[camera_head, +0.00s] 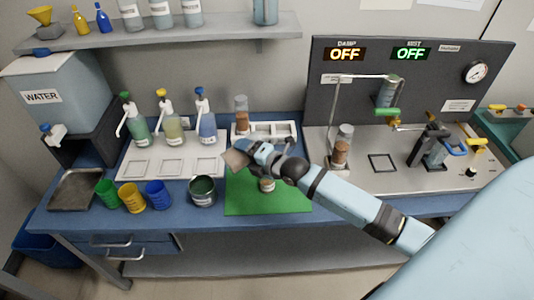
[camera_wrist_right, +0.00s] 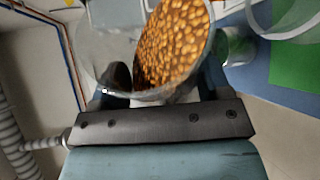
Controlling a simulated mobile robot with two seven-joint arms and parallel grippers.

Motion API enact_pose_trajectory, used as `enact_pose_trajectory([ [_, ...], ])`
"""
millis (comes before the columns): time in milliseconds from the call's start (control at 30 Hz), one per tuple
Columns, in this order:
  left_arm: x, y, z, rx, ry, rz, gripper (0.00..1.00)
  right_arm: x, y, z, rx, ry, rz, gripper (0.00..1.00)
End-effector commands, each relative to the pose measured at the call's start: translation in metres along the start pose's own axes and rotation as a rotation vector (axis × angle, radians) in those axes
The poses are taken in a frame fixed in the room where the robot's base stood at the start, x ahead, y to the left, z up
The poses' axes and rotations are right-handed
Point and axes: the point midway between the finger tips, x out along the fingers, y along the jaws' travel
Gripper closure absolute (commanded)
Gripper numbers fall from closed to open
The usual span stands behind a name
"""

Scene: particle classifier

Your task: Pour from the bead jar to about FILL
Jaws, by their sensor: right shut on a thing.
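My right gripper (camera_head: 246,153) is shut on the bead jar (camera_head: 234,160), a clear jar with brown beads. The jar is tilted, its end pointing left above the bench. In the right wrist view the jar (camera_wrist_right: 172,45) fills the upper middle, with orange-brown beads heaped to one side of the clear wall. A small vessel (camera_head: 267,185) with brownish contents stands on the green mat (camera_head: 240,205), partly hidden under my right arm. Part of a clear rim (camera_wrist_right: 285,36) shows at the wrist view's upper right. I cannot read a FILL mark. My left gripper is not in view.
Pump bottles (camera_head: 165,115) and a white rack (camera_head: 275,131) with a brown-filled jar (camera_head: 241,115) stand behind. Equipment with a brown-filled tube (camera_head: 341,150) is at right.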

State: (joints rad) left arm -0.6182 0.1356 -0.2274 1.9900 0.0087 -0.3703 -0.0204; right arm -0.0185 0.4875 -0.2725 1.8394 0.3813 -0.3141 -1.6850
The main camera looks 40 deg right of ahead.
Motion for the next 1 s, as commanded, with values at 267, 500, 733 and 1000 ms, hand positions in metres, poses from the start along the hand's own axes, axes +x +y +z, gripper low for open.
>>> enact_pose_trajectory([
  [267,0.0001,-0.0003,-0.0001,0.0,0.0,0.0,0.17,-0.0006,0.0017,0.0015,0.015,0.002,0.008,0.63],
  [500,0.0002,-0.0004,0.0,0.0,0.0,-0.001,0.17,-0.001,0.0024,0.0025,0.027,0.004,0.013,0.63],
  [733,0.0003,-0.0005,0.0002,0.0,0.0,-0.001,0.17,-0.0014,0.003,0.0033,0.039,0.005,0.018,0.63],
  [1000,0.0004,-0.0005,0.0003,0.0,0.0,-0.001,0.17,-0.0018,0.0038,0.0042,0.054,0.007,0.024,0.63],
])
